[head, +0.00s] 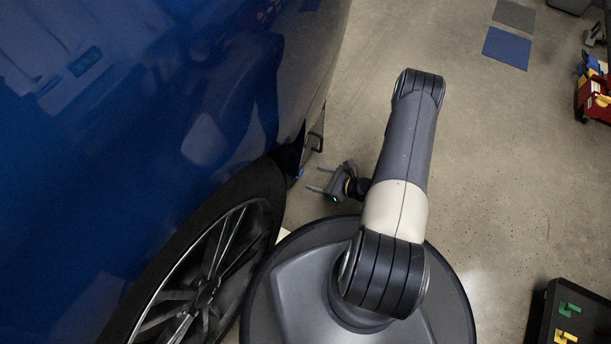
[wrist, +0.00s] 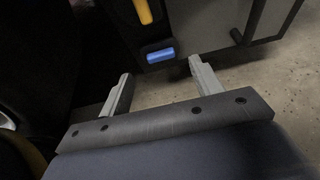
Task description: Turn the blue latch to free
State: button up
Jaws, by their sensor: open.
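The blue latch (wrist: 160,55) shows in the wrist view as a short bar lying almost level on a black mount, just below a yellow strip (wrist: 143,11). My gripper (wrist: 158,82) is open and empty, with one finger on each side of the latch in the picture and the latch beyond the fingertips. The fingers appear apart from it. In the head view my gripper (head: 316,178) is low beside the car's wheel arch, its fingers pointing left. A tiny blue spot (head: 300,172) shows there at the car's edge, too small to make out.
The blue car body (head: 120,110) and its wheel (head: 205,285) fill the left of the head view. A grey panel with a dark handle (wrist: 238,36) is at the wrist view's upper right. A red bin (head: 594,100) and black case (head: 575,312) stand far right. Floor between is clear.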

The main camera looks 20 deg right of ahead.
aim_at(300, 173)
jog(key=shift+b+x, duration=0.8)
jog(key=shift+x, duration=1.9)
jog(key=c, duration=1)
jog(key=shift+w+d+f+m+g+y, duration=0.35)
jog(key=shift+m+y, duration=0.8)
jog(key=shift+m, duration=1.1)
jog(key=shift+d+f+m+g+y, duration=0.15)
jog(key=shift+m+g+y, duration=0.35)
jog(key=shift+m+y, duration=1.2)
jog(key=shift+w+d+f+m+g+y, duration=0.15)
jog(key=shift+f+m+g+y, duration=0.4)
jog(key=shift+m, duration=2.2)
jog(key=shift+w+a+r, duration=0.1)
jog(key=shift+r, duration=0.1)
